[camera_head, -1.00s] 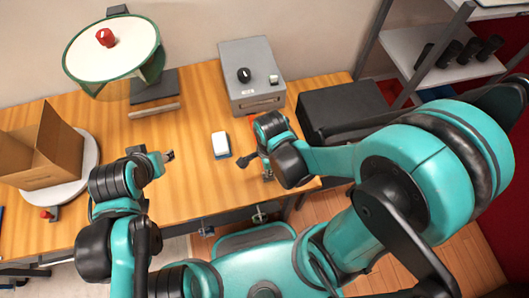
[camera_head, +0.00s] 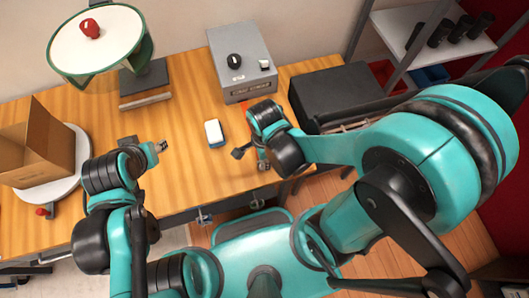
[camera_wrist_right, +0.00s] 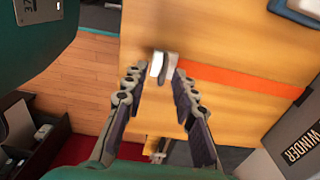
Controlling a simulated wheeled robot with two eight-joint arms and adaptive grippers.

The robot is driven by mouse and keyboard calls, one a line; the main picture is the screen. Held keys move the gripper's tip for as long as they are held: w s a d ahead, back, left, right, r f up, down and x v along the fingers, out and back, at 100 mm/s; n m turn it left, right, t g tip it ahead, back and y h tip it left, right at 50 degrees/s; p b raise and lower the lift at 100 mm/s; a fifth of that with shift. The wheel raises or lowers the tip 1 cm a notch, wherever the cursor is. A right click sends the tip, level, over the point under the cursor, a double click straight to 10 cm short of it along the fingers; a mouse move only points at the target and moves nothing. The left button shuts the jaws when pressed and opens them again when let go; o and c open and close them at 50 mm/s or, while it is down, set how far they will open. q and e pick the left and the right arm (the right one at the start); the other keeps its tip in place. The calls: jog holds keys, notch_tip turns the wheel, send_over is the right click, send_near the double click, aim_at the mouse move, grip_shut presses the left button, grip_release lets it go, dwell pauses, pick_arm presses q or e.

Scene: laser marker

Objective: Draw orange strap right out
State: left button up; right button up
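The orange strap (camera_wrist_right: 245,78) runs flat across the wooden table in the right wrist view, from the grey winder box (camera_wrist_right: 290,150) toward my right gripper (camera_wrist_right: 160,78). A pale tab (camera_wrist_right: 164,66) sits at its near end, between or just beyond my fingertips. The fingers are apart, with a gap on the left of the tab; contact on the right is unclear. In the head view, the winder (camera_head: 240,65) stands at the table's back, and my right gripper (camera_head: 250,159) is in front of it, hiding most of the strap. My left gripper (camera_head: 160,147) hovers over the table, its opening too small to judge.
A white-and-blue block (camera_head: 214,133) lies left of my right gripper. A black case (camera_head: 335,90) stands right of the winder. An open cardboard box (camera_head: 45,150) and a round stand with a red knob (camera_head: 90,29) are at left.

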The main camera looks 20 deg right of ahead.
notch_tip(320, 180, up, 12)
dwell(0.6)
jog(key=shift+f, duration=0.15)
dwell(0.3)
jog(key=w+d+n+t+b, duration=0.4)
jog(key=d+n+t, duration=0.3)
jog(key=n, duration=1.1)
jog(key=shift+w+d, duration=0.2)
jog(key=shift+w, duration=0.45)
dwell(1.5)
